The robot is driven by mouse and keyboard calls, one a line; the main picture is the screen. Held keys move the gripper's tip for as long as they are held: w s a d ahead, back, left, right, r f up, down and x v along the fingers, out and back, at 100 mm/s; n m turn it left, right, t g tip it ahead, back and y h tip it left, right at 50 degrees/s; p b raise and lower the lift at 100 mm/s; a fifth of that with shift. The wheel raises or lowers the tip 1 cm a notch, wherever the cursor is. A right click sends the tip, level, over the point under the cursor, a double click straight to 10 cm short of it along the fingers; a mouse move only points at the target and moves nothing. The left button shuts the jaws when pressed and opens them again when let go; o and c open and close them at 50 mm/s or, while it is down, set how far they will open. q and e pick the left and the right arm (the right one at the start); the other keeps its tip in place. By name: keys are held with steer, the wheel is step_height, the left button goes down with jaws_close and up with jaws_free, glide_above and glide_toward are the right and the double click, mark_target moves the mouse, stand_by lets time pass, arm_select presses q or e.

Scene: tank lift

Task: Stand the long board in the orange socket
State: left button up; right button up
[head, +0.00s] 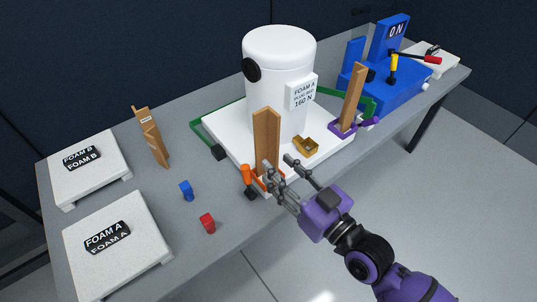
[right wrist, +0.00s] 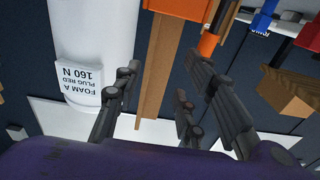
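A long wooden board (head: 265,138) stands upright in front of the white tank, its foot at the orange socket (head: 259,183). My gripper's fingers partly hide the foot. In the right wrist view, which is upside down, the board (right wrist: 161,65) runs to the orange socket (right wrist: 178,7). My right gripper (head: 278,166) is open near the board's lower end, fingers spread. In the wrist view its fingertips (right wrist: 165,82) lie either side of the board, with gaps; I cannot tell whether any finger touches it. My left gripper is not in view.
The white tank (head: 280,90) stands on a white base. A second board (head: 353,92) stands in a purple socket (head: 342,128). Foam slabs (head: 140,255) lie left.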

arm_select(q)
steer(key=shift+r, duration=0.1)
arm_select(e)
steer(key=v, duration=0.5)
steer(key=s+d+f+m+g+h, duration=0.2)
steer(key=s+d+f+h, duration=0.1)
steer(key=s+f, duration=0.5)
steer(key=s+d+f+m+g+h, duration=0.1)
steer(key=s+d+f+m+h, duration=0.15)
steer(key=s+f, duration=0.6)
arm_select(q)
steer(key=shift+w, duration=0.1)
arm_select(e)
steer(key=s+d+f+m+g+h, duration=0.1)
steer(key=s+d+f, duration=0.3)
steer(key=s, duration=0.5)
steer(key=s+d+f+m+g+h, duration=0.1)
steer(key=s+d+f+g+h, duration=0.2)
steer(key=s+f, duration=0.4)
steer(key=s+g+h, duration=0.1)
steer(key=s, duration=0.2)
steer(key=shift+s+d+m+g, duration=0.15)
steer(key=shift+d+m+g, duration=0.15)
steer(key=shift+d+m, duration=0.1)
steer(key=shift+h, duration=0.25)
steer(key=shift+s+d+f, duration=0.1)
steer(key=shift+s, duration=0.5)
steer(key=shift+s+d+f, duration=0.1)
steer(key=shift+s, duration=0.45)
